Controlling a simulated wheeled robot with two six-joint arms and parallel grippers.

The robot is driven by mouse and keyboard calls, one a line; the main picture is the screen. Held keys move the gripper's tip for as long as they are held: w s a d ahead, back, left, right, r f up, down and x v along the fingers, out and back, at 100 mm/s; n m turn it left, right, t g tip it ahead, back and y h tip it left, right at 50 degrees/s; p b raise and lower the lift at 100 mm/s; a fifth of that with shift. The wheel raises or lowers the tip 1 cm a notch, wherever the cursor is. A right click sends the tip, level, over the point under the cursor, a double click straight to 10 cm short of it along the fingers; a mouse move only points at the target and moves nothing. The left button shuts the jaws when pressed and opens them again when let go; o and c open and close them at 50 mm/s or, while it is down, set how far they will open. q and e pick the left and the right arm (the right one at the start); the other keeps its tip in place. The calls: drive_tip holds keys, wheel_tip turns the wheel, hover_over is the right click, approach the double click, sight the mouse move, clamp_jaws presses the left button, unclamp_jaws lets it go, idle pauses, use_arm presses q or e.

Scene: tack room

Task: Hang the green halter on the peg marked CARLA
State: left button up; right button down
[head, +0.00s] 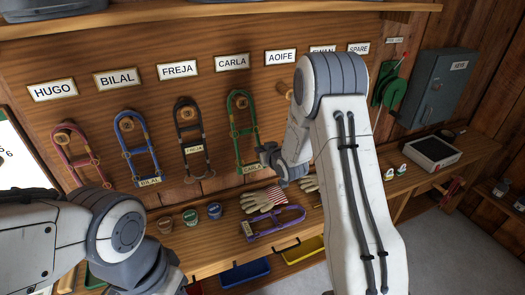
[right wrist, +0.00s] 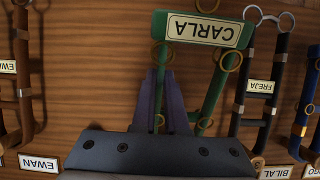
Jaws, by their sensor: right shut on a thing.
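The green halter (head: 237,128) hangs upright against the wooden board below the CARLA label (head: 232,62), its top end at peg height. The halter's green noseband with the CARLA tag shows upside down in the right wrist view (right wrist: 241,43). My right gripper (head: 266,153) is at the halter's lower right side. In the right wrist view its fingers (right wrist: 163,100) are shut on a green strap. My left arm comes in at the lower left; its gripper is not visible.
Pink (head: 75,155), blue (head: 136,147) and black (head: 190,138) halters hang to the left. A purple halter (head: 262,233), gloves (head: 262,201) and small tins (head: 190,217) lie on the bench. A grey cabinet (head: 437,85) is at right. My right arm hides part of the board.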

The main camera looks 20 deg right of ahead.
drive_tip(key=shift+f, duration=0.15)
drive_tip(key=c, duration=0.9)
unclamp_jaws()
drive_tip(key=shift+o, duration=0.2)
drive_tip(key=shift+s, duration=0.15)
